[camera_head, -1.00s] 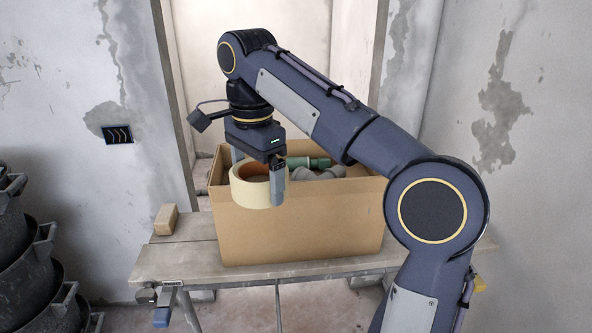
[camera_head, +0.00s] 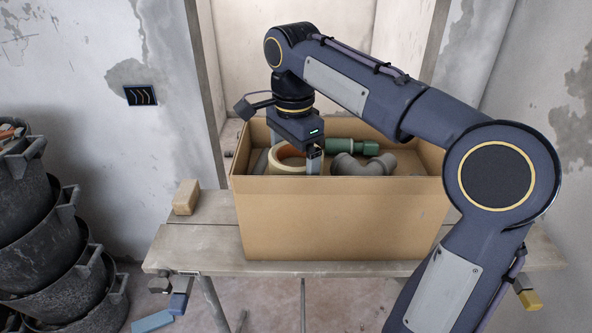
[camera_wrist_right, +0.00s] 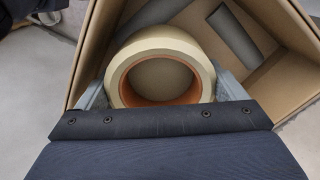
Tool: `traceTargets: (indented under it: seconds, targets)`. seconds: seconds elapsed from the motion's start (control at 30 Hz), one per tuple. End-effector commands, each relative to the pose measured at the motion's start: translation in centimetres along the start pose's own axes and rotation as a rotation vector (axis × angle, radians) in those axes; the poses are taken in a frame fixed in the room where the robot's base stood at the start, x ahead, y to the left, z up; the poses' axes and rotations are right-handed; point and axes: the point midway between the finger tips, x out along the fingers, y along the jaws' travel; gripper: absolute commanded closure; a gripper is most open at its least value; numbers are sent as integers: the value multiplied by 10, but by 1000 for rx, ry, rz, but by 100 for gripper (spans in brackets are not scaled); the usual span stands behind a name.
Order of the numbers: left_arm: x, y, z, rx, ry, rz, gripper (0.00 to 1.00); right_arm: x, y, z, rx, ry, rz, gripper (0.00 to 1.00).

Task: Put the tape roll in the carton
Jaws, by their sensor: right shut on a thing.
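The tape roll (camera_head: 289,160) is cream with an orange-brown core. My right gripper (camera_head: 296,165) is shut on it, and the roll is partly down inside the opening of the carton, near its left end. The carton (camera_head: 340,218) is an open brown cardboard box on the bench. In the right wrist view the tape roll (camera_wrist_right: 160,68) sits between the two fingers (camera_wrist_right: 160,92), with the carton's wall (camera_wrist_right: 290,45) around it. The roll's underside is hidden behind the carton's front wall. My left gripper is not in view.
A green fitting (camera_head: 350,146) and a grey pipe elbow (camera_head: 362,164) lie in the carton, right of the gripper. A tan block (camera_head: 186,197) lies on the workbench (camera_head: 195,243) left of the carton. Black buckets (camera_head: 62,250) are stacked at the left.

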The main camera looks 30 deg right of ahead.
Motion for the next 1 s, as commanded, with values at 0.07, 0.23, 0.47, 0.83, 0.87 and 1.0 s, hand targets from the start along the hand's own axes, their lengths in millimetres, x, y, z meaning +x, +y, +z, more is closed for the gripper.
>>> traceTargets:
  seconds: [0.07, 0.23, 0.47, 0.83, 0.87, 1.0]
  targets:
    - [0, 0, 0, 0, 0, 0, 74, 14, 1, 0, 1, 1, 3, 34]
    - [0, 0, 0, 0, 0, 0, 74, 27, 0, 0, 1, 0, 0, 34]
    - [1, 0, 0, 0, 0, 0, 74, 27, 0, 0, 1, 0, 0, 34]
    - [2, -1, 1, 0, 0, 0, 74, 30, 0, 0, 1, 0, 1, 0]
    - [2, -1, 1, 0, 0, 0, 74, 30, 0, 0, 1, 0, 1, 0]
    - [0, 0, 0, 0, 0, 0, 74, 22, 0, 0, 0, 0, -1, 0]
